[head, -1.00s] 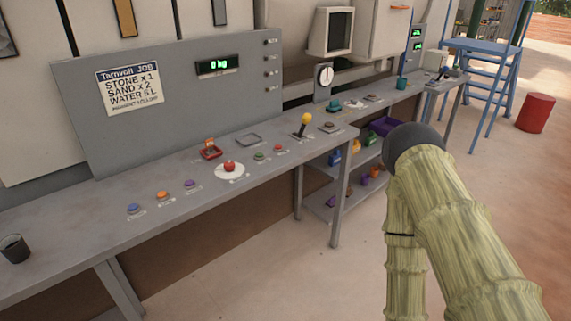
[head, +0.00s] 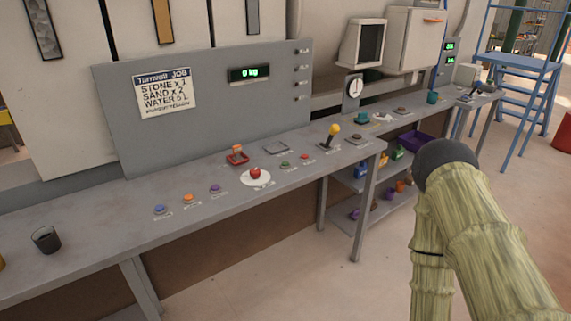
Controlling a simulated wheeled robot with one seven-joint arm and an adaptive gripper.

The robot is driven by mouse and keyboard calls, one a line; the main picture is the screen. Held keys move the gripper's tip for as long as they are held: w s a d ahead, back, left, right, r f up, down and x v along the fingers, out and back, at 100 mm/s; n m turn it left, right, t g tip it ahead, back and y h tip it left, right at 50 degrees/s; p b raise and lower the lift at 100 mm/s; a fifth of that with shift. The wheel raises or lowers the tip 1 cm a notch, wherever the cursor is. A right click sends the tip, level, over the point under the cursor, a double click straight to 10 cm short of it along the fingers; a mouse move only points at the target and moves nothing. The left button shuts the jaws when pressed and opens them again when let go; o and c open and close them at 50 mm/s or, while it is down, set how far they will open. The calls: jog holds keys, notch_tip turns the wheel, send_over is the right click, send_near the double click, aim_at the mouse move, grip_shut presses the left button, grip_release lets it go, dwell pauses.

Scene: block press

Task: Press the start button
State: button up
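Several small buttons sit on the long grey bench (head: 200,240) in the head view. A green button (head: 285,164) and a small red button (head: 305,156) lie right of a large red button (head: 256,173) on a white disc. Blue (head: 160,210), orange (head: 188,198) and purple (head: 215,188) buttons lie in a row to the left. Their labels are too small to read, so I cannot tell which is the start button. My arm's dark rounded joint and bamboo-like links show at the right, apart from the buttons. My gripper is out of view.
A yellow-knobbed lever (head: 331,136) and a red-guarded switch (head: 237,155) stand near the buttons. A dark cup (head: 46,239) stands at the bench's left. The upright panel (head: 218,112) carries a job sign and a display reading 0 kg. Floor in front is clear.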

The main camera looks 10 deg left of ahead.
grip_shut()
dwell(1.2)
